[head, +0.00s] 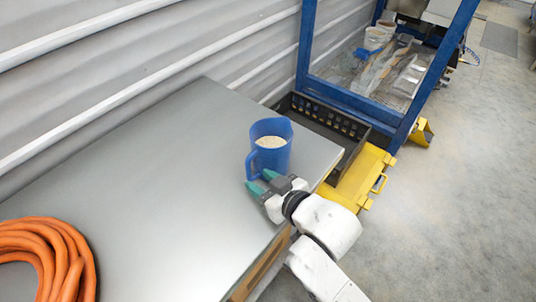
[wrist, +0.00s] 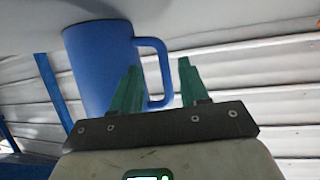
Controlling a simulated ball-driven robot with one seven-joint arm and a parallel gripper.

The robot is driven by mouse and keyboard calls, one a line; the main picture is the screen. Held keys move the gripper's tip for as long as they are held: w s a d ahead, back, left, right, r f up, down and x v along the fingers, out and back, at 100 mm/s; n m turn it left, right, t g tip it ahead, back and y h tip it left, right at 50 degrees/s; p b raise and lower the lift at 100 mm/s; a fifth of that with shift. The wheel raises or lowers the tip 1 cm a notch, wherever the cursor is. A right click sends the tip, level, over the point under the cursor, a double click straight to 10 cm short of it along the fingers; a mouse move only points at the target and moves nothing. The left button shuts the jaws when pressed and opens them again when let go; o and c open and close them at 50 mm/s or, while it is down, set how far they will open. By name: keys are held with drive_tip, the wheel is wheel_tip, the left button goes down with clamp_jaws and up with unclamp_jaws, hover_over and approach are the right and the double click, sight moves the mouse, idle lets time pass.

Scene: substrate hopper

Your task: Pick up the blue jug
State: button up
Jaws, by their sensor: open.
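The blue jug (head: 277,158) stands upright near the right end of the grey table, with pale grainy material inside. Its handle is on its left side in the head view. My gripper (head: 262,181) is open at the near side of the jug, low by the tabletop, its green fingers pointing left. In the wrist view the jug (wrist: 98,65) fills the upper left, and its handle shows between the two spread green fingers. I cannot tell whether any finger touches the jug.
The grey table (head: 150,175) is clear left of the jug. A coiled orange hose (head: 60,250) lies at its near left. A corrugated wall (head: 150,50) runs behind. Beyond the right edge are a black crate (head: 325,120), a yellow case (head: 357,180) and a blue frame (head: 303,50).

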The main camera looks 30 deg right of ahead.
sight(250, 176)
drive_tip(key=shift+a+p+x, duration=0.15)
drive_tip(key=shift+p+x, duration=0.2)
drive_tip(key=shift+x, duration=1)
drive_tip(key=shift+a+p+x, duration=0.1)
drive_tip(key=shift+p+x, duration=0.2)
drive_tip(key=shift+x, duration=1)
clamp_jaws()
drive_tip(key=shift+r, duration=0.1)
